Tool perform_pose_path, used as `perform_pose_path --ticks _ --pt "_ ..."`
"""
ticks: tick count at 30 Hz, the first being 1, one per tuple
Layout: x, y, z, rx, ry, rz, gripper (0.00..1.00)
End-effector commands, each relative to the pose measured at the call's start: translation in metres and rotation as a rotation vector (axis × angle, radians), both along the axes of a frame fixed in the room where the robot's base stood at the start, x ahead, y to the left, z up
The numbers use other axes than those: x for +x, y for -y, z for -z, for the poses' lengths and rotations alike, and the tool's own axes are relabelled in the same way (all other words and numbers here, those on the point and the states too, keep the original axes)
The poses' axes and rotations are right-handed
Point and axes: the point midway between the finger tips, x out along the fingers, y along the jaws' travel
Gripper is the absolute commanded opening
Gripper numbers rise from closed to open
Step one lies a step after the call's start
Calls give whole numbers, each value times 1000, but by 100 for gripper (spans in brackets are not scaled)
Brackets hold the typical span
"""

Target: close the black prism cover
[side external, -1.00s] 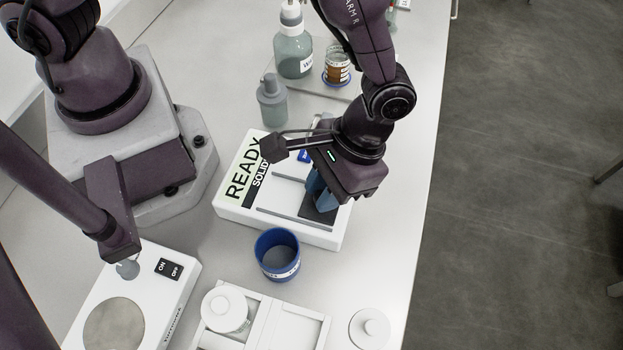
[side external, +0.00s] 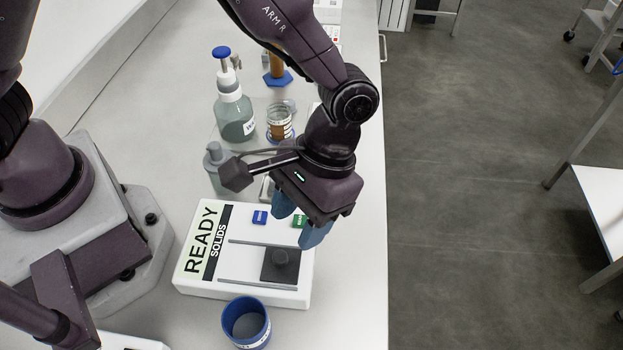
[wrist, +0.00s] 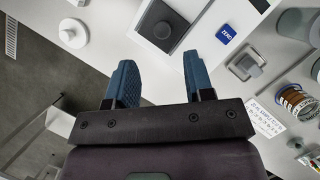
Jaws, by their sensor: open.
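The black prism cover (side external: 281,264) is a dark square plate with a raised round knob. It lies between the two rails of the white instrument (side external: 195,288) labelled READY SOLIDS, at their right end. My gripper (side external: 296,229) has blue fingers, spread apart and empty. It hovers above the instrument's far right part, behind the cover and apart from it. In the wrist view my gripper (wrist: 160,62) has nothing between its fingers.
A blue button (side external: 260,217) and a green button (side external: 299,221) sit behind the rails. A blue cup (side external: 246,322) stands in front of the instrument. A wash bottle (side external: 235,112), grey bottle (side external: 219,168) and brown jar (side external: 280,122) stand behind. The table edge is at right.

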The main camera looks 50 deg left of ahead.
Motion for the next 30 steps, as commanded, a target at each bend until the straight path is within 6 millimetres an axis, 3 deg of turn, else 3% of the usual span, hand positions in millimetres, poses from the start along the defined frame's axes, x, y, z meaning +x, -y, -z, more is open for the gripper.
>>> perform_pose_path --ticks 6,12,26,28,30 --pt "18 0 -42 -3 5 -1 48" --pt "25 0 -60 -1 1 -1 48" --pt "27 0 -62 -15 8 28 48" --pt "22 -6 -55 -19 10 88 48" --pt "17 -19 -61 -35 42 149 48"
